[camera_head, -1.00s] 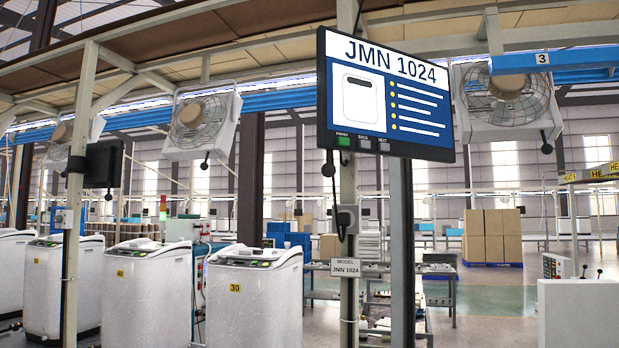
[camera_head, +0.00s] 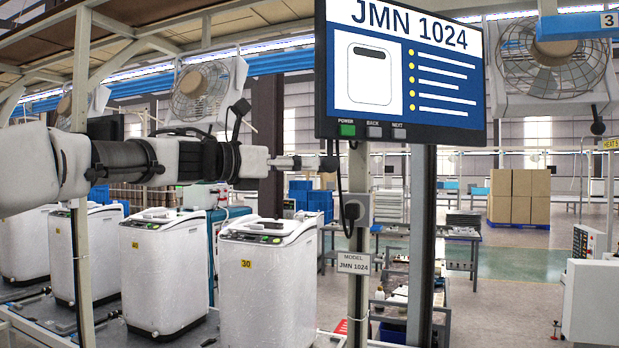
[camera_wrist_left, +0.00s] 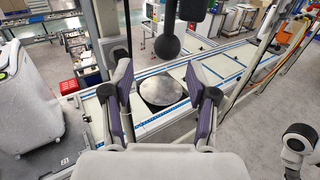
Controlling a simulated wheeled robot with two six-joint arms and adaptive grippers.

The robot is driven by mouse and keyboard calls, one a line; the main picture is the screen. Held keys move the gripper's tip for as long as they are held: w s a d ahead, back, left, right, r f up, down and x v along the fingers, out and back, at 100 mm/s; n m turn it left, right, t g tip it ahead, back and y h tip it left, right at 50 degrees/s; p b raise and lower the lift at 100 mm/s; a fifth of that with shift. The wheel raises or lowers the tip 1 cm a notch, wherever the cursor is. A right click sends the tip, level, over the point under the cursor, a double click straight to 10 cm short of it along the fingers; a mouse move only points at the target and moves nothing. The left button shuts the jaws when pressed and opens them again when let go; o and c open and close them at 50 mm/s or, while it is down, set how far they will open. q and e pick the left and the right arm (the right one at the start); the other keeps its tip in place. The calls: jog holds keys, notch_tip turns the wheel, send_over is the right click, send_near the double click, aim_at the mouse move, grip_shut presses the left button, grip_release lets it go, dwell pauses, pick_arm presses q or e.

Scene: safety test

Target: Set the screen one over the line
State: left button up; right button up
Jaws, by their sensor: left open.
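The screen (camera_head: 400,70) hangs on a post in the head view and reads JMN 1024, with a washing machine picture and a bulleted list. Its lower frame has a green power button (camera_head: 347,130) and two grey buttons beside it. My left gripper (camera_head: 297,162) is just below and left of the screen's lower left corner, apart from the buttons. In the left wrist view the left gripper (camera_wrist_left: 157,85) is open, with nothing between its fingers. A dark round knob (camera_wrist_left: 167,47) hangs just beyond the fingertips. My right gripper is not in view.
A label (camera_head: 353,263) on the post reads MODEL JMN 1024. Several white washing machines (camera_head: 265,285) stand in a row below my arm. Fans (camera_head: 556,62) hang at both sides. A round metal plate (camera_wrist_left: 163,88) lies on the line far below the fingers.

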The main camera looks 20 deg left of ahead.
aim_at(329, 155)
pick_arm(q)
jog(key=w+d+p, duration=0.1)
jog(key=w+d+r+p, duration=0.1)
jog(key=w, duration=0.1)
jog(key=w+d+r+p, duration=0.1)
jog(key=w+d, duration=0.1)
jog(key=shift+w+d+p, duration=0.1)
jog(key=shift+w+p, duration=0.1)
jog(key=shift+p, duration=0.1)
jog(key=shift+w+d+f, duration=0.1)
jog(key=shift+w+d, duration=0.05)
jog(key=shift+d, duration=0.1)
jog(key=shift+s, duration=0.5)
jog(key=shift+w, duration=0.2)
grip_shut()
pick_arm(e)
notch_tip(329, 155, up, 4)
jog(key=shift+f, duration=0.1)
